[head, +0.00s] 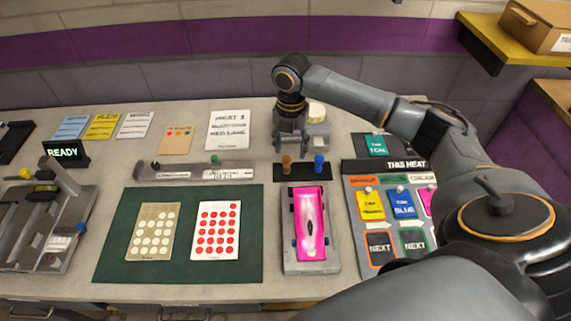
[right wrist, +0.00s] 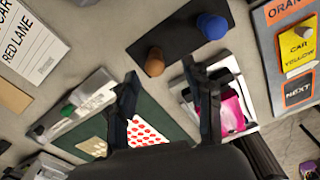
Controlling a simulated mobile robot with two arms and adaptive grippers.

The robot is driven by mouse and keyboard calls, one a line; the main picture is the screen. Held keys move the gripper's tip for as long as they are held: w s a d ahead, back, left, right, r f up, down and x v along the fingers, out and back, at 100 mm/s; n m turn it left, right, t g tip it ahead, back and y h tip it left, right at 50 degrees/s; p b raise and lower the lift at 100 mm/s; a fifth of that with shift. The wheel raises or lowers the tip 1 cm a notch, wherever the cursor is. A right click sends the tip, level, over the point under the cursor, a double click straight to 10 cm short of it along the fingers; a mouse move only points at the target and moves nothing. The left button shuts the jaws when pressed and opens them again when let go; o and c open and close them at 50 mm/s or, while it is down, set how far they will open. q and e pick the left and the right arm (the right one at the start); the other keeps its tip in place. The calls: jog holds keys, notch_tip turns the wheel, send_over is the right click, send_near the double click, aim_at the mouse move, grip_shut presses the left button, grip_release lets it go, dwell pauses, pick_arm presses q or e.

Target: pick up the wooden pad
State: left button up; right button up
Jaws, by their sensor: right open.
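The wooden pad, a small brown knob (head: 287,163), stands upright on a black strip (head: 303,173) behind the pink car. It also shows in the right wrist view (right wrist: 155,62). A blue knob (head: 319,164) stands on the same strip to its right and shows there too (right wrist: 211,26). My right gripper (head: 291,146) is open and empty, fingers pointing down, above and just behind the wooden pad. In the right wrist view the pad shows just beyond the gap between the fingertips (right wrist: 160,74), apart from both. My left gripper is not in view.
A pink car (head: 311,222) lies on a grey tray in front of the strip. A green mat (head: 178,272) with two dotted cards is left. A board (head: 391,166) with colored cards is right. A grey rail (head: 170,170) lies left of the strip.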

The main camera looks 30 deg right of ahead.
aim_at(287, 157)
jog(key=shift+a+f, duration=0.1)
jog(key=shift+f, duration=0.55)
jog(key=shift+a+f, duration=0.1)
jog(key=shift+f, duration=0.25)
jog(key=f, duration=0.1)
jog(key=f+p, duration=0.1)
jog(key=f, duration=0.1)
jog(key=shift+w+a+f+p, duration=0.15)
jog(key=shift+w+f+p, duration=0.1)
jog(key=shift+f+p, duration=0.1)
jog(key=shift+f, duration=0.4)
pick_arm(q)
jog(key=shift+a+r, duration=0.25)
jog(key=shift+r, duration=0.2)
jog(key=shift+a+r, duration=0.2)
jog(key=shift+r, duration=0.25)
pick_arm(e)
grip_shut()
